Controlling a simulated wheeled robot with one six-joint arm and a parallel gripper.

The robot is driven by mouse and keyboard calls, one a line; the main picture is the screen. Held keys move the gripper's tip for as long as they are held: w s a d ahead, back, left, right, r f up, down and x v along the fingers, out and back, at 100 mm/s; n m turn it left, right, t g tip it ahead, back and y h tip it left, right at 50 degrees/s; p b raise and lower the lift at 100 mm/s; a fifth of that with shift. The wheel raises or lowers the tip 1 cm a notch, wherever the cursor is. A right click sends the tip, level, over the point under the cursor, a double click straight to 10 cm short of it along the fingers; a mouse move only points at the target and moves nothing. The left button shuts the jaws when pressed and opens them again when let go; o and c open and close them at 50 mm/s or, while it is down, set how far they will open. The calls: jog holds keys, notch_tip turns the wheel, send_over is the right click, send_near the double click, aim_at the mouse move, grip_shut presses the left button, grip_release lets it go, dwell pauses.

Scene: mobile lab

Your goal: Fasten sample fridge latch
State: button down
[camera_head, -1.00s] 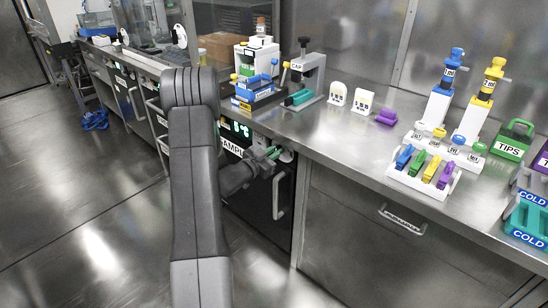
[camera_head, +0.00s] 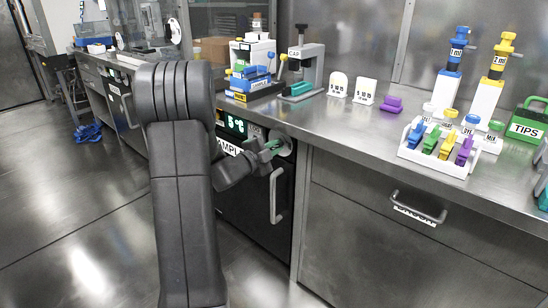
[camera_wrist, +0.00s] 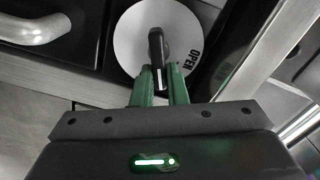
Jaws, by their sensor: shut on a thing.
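The sample fridge (camera_head: 262,205) is a dark under-counter unit with a green display, a partly hidden label and a vertical grey handle (camera_head: 276,195). Its latch is a black lever (camera_wrist: 157,52) on a round pale disc (camera_wrist: 128,38); the word OPEN shows on the disc's right side in the wrist view. My gripper (camera_wrist: 160,78) has green fingers, one on each side of the lever, and is shut on it. In the head view my gripper (camera_head: 272,149) is at the fridge's upper right, and the disc (camera_head: 283,144) shows partly behind it.
The steel counter (camera_head: 330,117) runs above the fridge. It carries a rack of coloured clips (camera_head: 440,150), pipette stands and a press (camera_head: 300,72). A drawer handle (camera_head: 420,207) juts out to the right.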

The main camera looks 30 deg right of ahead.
jog(key=m+b, duration=0.2)
jog(key=f+m+b, duration=0.1)
jog(key=m+b, duration=0.1)
jog(key=shift+s+m, duration=0.1)
jog(key=shift+m, duration=0.3)
jog(key=shift+b, duration=0.35)
jog(key=c, duration=1.4)
grip_release()
jog(key=shift+c, duration=0.2)
jog(key=p+v, duration=0.3)
jog(key=v, duration=1.1)
jog(key=shift+d, duration=0.1)
